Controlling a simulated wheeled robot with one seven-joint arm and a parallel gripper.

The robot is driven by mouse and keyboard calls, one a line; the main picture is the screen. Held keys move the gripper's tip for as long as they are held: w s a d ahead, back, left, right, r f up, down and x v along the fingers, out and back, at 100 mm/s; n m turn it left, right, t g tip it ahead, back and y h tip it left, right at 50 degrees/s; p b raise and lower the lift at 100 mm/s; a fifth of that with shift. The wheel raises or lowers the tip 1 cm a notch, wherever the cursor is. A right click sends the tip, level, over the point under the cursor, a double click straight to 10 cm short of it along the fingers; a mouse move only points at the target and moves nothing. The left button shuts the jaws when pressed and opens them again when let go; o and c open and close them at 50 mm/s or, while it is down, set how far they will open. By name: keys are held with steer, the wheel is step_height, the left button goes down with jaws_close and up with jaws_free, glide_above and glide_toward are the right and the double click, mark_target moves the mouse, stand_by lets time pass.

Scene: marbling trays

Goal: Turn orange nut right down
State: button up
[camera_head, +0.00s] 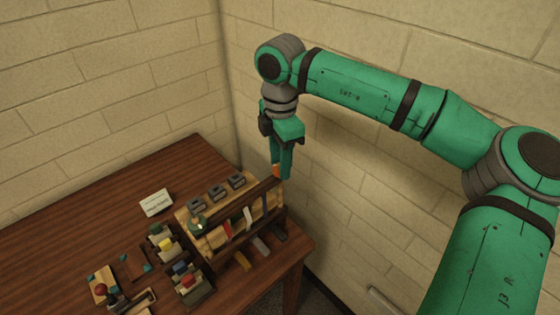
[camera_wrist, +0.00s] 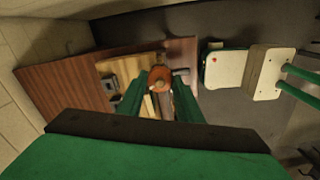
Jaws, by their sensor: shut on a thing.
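The orange nut (camera_head: 276,171) shows as a small orange patch between the fingertips of my gripper (camera_head: 281,172) in the head view. It sits at the right back end of a dark wooden bar on the rack (camera_head: 246,203). The gripper points down and is shut on the nut. The nut's height on its thread cannot be told, as the fingers hide much of it.
The rack stands near the right edge of the wooden table (camera_head: 80,235), holding several coloured strips. A brick wall rises close behind my arm.

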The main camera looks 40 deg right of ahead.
steer(key=n, duration=0.8)
steer(key=shift+w+n, duration=0.1)
steer(key=shift+n, duration=0.8)
steer(key=n, duration=1.2)
steer(key=shift+n, duration=0.4)
steer(key=n, duration=0.4)
steer(key=shift+n, duration=1.8)
